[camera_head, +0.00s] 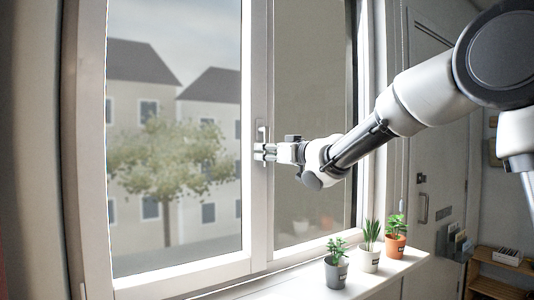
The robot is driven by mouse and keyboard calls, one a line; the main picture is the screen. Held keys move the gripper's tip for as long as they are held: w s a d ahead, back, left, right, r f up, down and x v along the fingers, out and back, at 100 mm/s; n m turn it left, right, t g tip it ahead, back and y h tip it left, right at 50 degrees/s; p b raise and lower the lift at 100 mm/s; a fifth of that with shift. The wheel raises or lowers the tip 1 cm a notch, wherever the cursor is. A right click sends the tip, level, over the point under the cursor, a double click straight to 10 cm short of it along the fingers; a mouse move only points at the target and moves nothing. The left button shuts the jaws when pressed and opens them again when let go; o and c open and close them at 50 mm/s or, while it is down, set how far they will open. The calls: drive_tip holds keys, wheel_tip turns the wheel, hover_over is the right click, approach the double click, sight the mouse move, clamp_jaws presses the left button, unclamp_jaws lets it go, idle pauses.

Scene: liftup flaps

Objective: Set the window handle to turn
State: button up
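The window (250,60) has a white frame and two panes, with houses and a tree showing through the left pane. The window handle (262,130) is a small light-coloured piece on the middle upright, and its upper part shows above my gripper. My gripper (266,152) reaches in from the right, with its fingers at the handle's lower part. The fingers overlap the handle in this view, so I cannot tell whether they touch or grip it. The handle appears upright, but its lower part is partly hidden.
Three small potted plants stand on the window sill: a grey pot (336,274), a white pot (369,260) and an orange pot (395,246). They are below my arm. A door (430,150) with a handle and a wooden shelf (500,268) are at the right.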

drive_tip(key=shift+w+a, duration=0.15)
clamp_jaws()
drive_tip(key=shift+a, duration=0.1)
